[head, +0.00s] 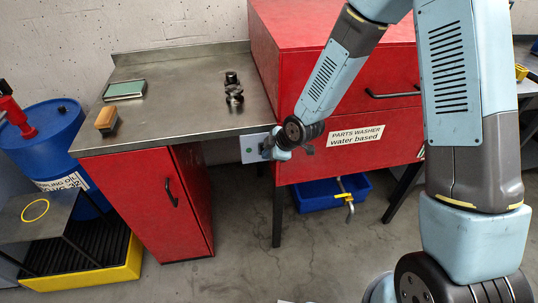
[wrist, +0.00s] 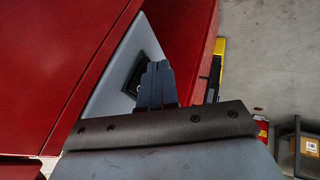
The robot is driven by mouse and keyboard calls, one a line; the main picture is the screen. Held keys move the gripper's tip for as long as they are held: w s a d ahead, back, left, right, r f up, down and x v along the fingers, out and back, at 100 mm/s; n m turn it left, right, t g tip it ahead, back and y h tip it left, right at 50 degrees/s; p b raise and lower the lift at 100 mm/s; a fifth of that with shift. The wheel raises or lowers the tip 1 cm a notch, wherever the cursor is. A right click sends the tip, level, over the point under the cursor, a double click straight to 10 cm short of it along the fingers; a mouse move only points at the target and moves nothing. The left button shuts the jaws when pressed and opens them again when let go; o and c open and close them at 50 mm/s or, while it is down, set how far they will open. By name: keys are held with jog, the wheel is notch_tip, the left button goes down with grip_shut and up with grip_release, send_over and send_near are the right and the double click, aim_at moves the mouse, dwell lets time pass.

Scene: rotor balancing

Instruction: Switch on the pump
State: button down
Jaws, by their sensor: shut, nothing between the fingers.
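The parts washer (head: 345,150) is a red cabinet with a white label reading "PARTS WASHER water based". A pale switch plate (head: 252,143) with a small green mark sits at its left front corner. In the wrist view the plate (wrist: 112,88) carries a dark rocker switch (wrist: 131,84), partly hidden behind my fingers. My gripper (head: 268,152) is at the right edge of the plate in the head view. In the wrist view my gripper (wrist: 157,66) is shut and empty, with its fingertips close beside the switch. I cannot tell whether they touch it. The switch's position is unclear.
A steel-topped bench (head: 185,92) with a red cupboard stands left of the washer, holding a metal part (head: 233,90), a brush (head: 106,120) and a green-topped tray (head: 124,90). A blue bin (head: 318,194) lies under the washer. A blue drum (head: 50,135) stands at left.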

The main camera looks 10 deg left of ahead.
jog(key=shift+w+a+f, duration=0.1)
jog(key=shift+w+f, duration=0.05)
jog(key=shift+w, duration=0.05)
dwell(0.4)
jog(key=shift+r, duration=0.85)
jog(key=v, duration=1.3)
jog(key=shift+r, duration=0.15)
dwell(0.4)
jog(key=shift+s, duration=0.2)
dwell(0.3)
